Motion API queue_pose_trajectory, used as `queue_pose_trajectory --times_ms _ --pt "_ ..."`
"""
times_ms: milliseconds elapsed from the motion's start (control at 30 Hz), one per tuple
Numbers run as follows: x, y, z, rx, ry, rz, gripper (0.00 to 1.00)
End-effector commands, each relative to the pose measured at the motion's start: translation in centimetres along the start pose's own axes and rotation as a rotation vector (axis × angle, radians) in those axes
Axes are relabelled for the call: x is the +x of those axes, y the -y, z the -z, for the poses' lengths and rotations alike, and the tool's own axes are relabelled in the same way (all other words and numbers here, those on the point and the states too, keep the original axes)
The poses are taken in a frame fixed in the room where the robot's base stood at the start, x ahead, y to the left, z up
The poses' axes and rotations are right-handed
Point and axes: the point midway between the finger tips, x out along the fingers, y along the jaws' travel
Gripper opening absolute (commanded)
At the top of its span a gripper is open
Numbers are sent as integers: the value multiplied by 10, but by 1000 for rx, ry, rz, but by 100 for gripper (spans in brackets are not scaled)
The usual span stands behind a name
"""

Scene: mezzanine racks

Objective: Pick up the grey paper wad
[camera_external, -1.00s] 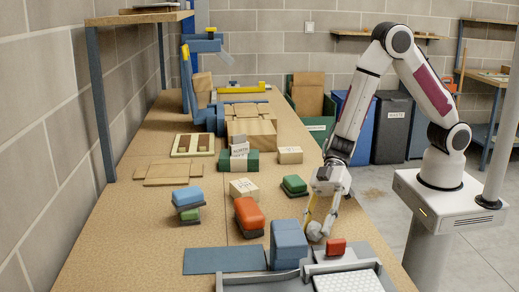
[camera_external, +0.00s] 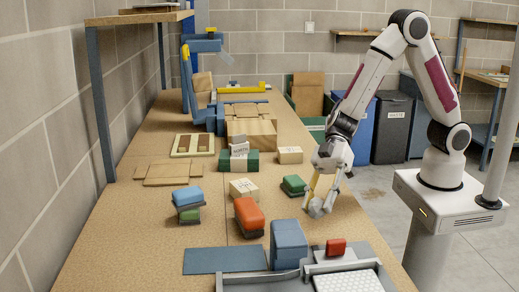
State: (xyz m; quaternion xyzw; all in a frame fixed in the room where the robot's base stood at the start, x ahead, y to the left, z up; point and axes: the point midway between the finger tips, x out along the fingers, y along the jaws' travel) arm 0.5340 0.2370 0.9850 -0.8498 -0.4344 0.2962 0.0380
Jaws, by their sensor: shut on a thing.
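My gripper (camera_external: 320,203) is low over the right side of the workbench, pointing down. It is shut on the grey paper wad (camera_external: 316,208), a small pale lump between the fingertips that the fingers partly hide. The wad appears to be held a little above the bench top, but the exact gap is hard to tell.
A green block (camera_external: 294,185) lies just left of my gripper. A tall blue block (camera_external: 288,243) and a small red block (camera_external: 336,246) stand nearer the camera, by a grey tray (camera_external: 262,284). An orange block (camera_external: 249,213) is further left. The workbench (camera_external: 350,225) is bare to the right.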

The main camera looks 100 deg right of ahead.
Motion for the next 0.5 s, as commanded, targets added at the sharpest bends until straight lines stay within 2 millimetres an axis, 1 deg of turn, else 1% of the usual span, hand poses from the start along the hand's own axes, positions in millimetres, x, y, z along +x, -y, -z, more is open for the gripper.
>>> queue_pose_trajectory --times_ms 33,200,500 --pt "-3 2 6 -5 -2 0 17" --pt "-10 7 18 -2 -1 0 17" --pt "-15 11 26 0 1 0 17"
